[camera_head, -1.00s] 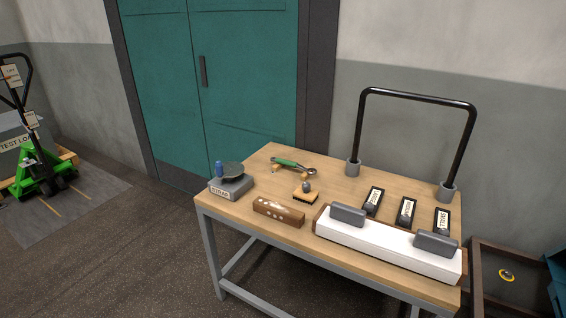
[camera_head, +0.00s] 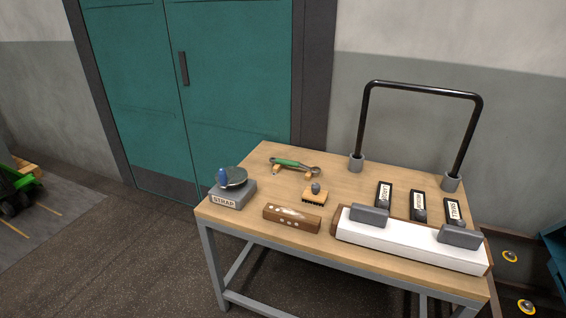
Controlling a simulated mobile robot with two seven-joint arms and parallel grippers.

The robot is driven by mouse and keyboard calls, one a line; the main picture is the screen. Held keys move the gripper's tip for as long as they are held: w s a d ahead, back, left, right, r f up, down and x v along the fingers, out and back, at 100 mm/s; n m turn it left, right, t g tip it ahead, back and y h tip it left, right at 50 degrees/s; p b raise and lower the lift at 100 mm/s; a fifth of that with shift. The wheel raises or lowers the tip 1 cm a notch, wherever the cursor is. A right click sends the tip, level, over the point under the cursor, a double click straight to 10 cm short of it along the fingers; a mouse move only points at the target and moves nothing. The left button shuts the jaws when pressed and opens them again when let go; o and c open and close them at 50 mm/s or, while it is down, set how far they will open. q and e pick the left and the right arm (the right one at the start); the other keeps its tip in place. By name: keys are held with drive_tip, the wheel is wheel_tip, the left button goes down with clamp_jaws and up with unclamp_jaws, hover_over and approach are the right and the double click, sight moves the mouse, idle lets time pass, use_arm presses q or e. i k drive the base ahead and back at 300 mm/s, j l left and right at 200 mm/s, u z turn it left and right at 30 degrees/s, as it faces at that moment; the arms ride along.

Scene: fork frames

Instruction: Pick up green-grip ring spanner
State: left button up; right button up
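The green-grip ring spanner (camera_head: 289,163) lies near the back of the wooden table (camera_head: 262,187), left of the middle. It rests across small wooden supports (camera_head: 276,170). Its grip is green and its ends are grey metal, with the right end a ring. Nothing covers it. Neither of my grippers shows in the head view.
A grey STRAP block (camera_head: 231,196) with a blue knob stands at the table's left corner. A brush (camera_head: 315,195), a brown block (camera_head: 292,218), a white bar with grey pads (camera_head: 405,241), labelled holders (camera_head: 418,205) and a black hoop (camera_head: 420,89) occupy the middle and right.

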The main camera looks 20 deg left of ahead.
sight(285, 162)
drive_tip(key=i+j+z, duration=0.15)
drive_tip(key=j, duration=1.2)
drive_tip(key=j+z, duration=0.15)
drive_tip(key=j, duration=1.15)
drive_tip(key=i+j, duration=0.15)
drive_tip(key=j, duration=0.3)
drive_tip(key=i+j+z, duration=0.1)
drive_tip(key=j, duration=0.35)
